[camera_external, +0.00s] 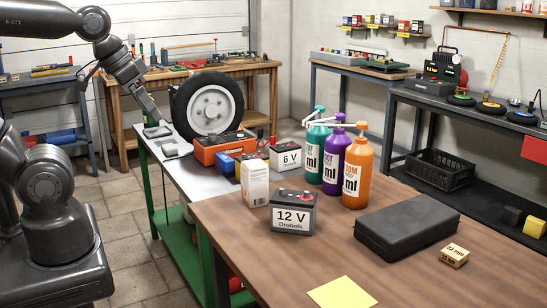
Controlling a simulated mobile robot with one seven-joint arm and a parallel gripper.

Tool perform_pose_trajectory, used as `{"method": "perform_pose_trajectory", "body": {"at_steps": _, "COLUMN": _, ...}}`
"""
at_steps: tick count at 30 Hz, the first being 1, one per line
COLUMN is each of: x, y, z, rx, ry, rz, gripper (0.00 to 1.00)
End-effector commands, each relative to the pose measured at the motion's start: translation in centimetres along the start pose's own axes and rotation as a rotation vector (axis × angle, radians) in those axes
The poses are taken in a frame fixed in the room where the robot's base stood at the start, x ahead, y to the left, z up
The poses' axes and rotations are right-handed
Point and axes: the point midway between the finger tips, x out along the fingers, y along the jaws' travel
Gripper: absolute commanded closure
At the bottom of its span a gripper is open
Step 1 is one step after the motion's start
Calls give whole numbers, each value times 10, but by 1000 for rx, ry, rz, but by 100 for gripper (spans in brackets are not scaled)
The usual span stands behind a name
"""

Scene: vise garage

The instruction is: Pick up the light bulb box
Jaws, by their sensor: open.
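Two boxes could be the light bulb box; the print is too small to tell which. A small tan box (454,256) lies on the brown wooden table (240,235), right of the black case. A taller white box (254,182) with small print stands upright at the table's far left corner, behind the 12 V battery (293,212). My gripper (155,120) is open and points down over the metal bench, left of the tyre. It is well away from both boxes and appears empty; its fingertips are small in the view.
A tyre (180,104), an orange unit (222,148) and a 6 V battery (286,157) stand near the white box. Tall pump bottles (357,172) stand behind the black case (407,226). A yellow sheet (342,292) lies at the front.

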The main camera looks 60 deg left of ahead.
Motion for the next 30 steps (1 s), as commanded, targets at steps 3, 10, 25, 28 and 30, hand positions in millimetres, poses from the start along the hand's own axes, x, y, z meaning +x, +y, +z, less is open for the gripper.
{"method": "perform_pose_trajectory", "body": {"at_steps": 3, "x": 0, "y": 0, "z": 0, "rx": 0, "ry": 0, "rz": 0, "gripper": 18}}
{"method": "perform_pose_trajectory", "body": {"at_steps": 10, "x": 7, "y": 0, "z": -11, "rx": 6, "ry": -9, "rz": -3, "gripper": 18}}
{"method": "perform_pose_trajectory", "body": {"at_steps": 25, "x": 112, "y": -3, "z": -103, "rx": 71, "ry": -71, "rz": 8, "gripper": 18}}
{"method": "perform_pose_trajectory", "body": {"at_steps": 28, "x": 141, "y": -6, "z": -117, "rx": 80, "ry": -83, "rz": 16, "gripper": 18}}
{"method": "perform_pose_trajectory", "body": {"at_steps": 30, "x": 161, "y": -7, "z": -125, "rx": 86, "ry": -89, "rz": 24, "gripper": 18}}
